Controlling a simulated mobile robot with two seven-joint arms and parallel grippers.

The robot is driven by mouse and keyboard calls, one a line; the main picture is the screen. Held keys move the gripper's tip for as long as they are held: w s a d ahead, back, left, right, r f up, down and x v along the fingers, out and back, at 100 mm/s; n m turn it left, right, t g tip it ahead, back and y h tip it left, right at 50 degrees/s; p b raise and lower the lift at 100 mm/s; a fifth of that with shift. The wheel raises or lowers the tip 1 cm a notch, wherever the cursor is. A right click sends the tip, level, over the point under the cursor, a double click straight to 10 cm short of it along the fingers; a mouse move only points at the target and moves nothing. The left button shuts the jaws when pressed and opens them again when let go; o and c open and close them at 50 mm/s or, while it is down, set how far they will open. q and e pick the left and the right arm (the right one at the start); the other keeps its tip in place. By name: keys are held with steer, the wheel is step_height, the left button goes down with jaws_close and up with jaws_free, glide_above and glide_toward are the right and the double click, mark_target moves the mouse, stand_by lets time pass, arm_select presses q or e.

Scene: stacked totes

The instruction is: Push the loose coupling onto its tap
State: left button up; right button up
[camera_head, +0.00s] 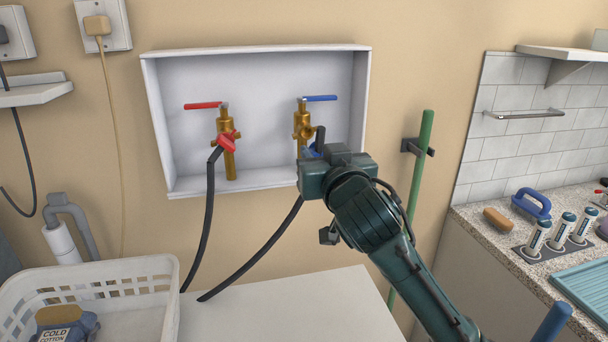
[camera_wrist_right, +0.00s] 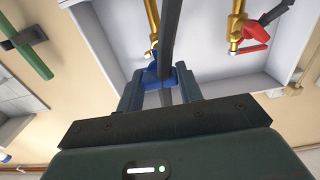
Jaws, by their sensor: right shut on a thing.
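The blue coupling (camera_wrist_right: 152,76) is held between the fingers of my right gripper (camera_wrist_right: 159,88), with its dark hose (camera_wrist_right: 171,40) running between them. In the head view, my right gripper (camera_head: 318,160) is in front of the box's right side and mostly hides the coupling. The brass tap with the blue lever (camera_head: 320,98) is just behind it. In the wrist view, this tap's brass outlet (camera_wrist_right: 150,52) is close to the coupling; I cannot tell whether they touch. The red coupling (camera_head: 228,144) sits on the red-lever tap (camera_head: 224,122). My left gripper is out of view.
The white recessed box (camera_head: 255,186) frames both taps. A green upright pole (camera_head: 419,165) stands to its right. Below are a white top (camera_head: 270,318) and a white basket (camera_head: 150,268) at left. A counter with bottles (camera_head: 537,238) is at right.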

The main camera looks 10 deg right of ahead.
mark_target(317, 147)
steer(key=shift+d+r, duration=0.1)
steer(key=shift+p, duration=0.3)
steer(key=shift+w, duration=2.85)
steer(key=shift+p, duration=0.7)
steer(key=shift+w, duration=0.15)
steer(key=shift+w, duration=0.35)
steer(key=shift+w, duration=0.4)
